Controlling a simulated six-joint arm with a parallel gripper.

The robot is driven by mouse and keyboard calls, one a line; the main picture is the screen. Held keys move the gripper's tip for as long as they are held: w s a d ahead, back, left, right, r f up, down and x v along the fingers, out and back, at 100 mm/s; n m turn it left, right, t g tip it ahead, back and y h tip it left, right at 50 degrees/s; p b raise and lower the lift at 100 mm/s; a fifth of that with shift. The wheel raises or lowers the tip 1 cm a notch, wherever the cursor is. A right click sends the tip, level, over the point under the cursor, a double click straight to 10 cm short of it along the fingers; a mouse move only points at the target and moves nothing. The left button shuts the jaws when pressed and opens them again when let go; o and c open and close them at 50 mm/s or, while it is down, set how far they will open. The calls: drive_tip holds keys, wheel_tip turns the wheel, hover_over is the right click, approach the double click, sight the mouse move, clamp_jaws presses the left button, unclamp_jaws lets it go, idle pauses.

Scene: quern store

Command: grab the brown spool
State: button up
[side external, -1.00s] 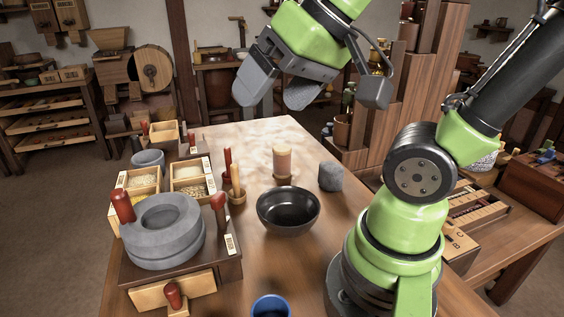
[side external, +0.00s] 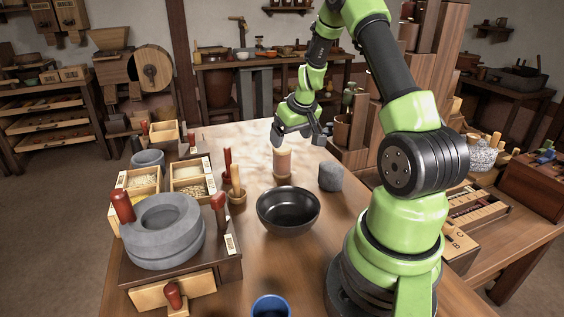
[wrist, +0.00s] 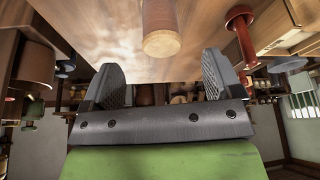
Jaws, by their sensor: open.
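The brown spool (side external: 282,164) stands upright on the table behind the black bowl, a tan-brown cylinder with a paler end. In the wrist view the spool (wrist: 160,28) shows at the top centre, in line with the gap between my fingers. My gripper (side external: 298,137) is open and empty, just above and slightly right of the spool in the side view. In the wrist view my gripper (wrist: 160,76) has both fingers wide apart with nothing between them. The spool's lower end is cut off by the top of the wrist view.
The black bowl (side external: 288,221) stands in front of the spool, and a grey stone (side external: 331,177) sits close on its right. A small pot with a pale stick (side external: 237,193) and a red-handled tool (side external: 227,160) stand to its left. The table behind is clear.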

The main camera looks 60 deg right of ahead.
sight(284, 149)
drive_tip(key=x, duration=0.3)
drive_tip(key=shift+w+f, duration=0.15)
drive_tip(key=shift+f, duration=0.1)
drive_tip(key=x, duration=0.5)
drive_tip(key=shift+w+d+r, duration=0.1)
drive_tip(key=shift+w+d, duration=0.1)
drive_tip(key=shift+w, duration=0.05)
drive_tip(key=c, duration=1)
